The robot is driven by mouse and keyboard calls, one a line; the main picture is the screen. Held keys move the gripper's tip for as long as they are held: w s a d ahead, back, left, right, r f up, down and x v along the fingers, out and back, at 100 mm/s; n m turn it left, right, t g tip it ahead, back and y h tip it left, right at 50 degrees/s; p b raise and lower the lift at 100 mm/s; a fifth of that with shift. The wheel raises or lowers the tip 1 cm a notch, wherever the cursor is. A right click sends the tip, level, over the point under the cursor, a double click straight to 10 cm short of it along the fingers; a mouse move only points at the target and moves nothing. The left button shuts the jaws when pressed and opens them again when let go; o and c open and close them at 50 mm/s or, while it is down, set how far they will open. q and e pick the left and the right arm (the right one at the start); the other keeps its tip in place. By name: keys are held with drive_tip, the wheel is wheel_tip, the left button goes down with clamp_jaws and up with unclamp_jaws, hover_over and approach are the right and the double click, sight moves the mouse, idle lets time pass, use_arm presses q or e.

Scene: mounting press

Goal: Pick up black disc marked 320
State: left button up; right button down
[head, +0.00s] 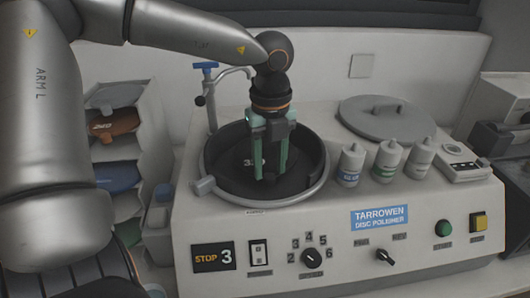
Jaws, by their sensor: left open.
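A black disc (240,173) lies flat in the round bowl of the polisher (325,185). Its pale number begins with 3 and ends in 0; a finger hides the middle, so I cannot read it fully. My left gripper (270,177) points down into the bowl over the disc. Its two green fingers are apart, with nothing visible between them. I cannot tell whether the fingertips touch the disc. My right gripper is not in view.
A tap with a blue handle (205,67) stands behind the bowl. A grey lid (385,117) and three bottles (388,160) are to the right. A shelf at left holds a brown disc (116,124) and a blue disc (118,178). The display (213,256) reads STOP 3.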

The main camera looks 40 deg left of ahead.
use_arm(q)
wheel_tip(320, 180, down, 2)
drive_tip(key=shift+f, duration=0.1)
clamp_jaws()
idle(0.4)
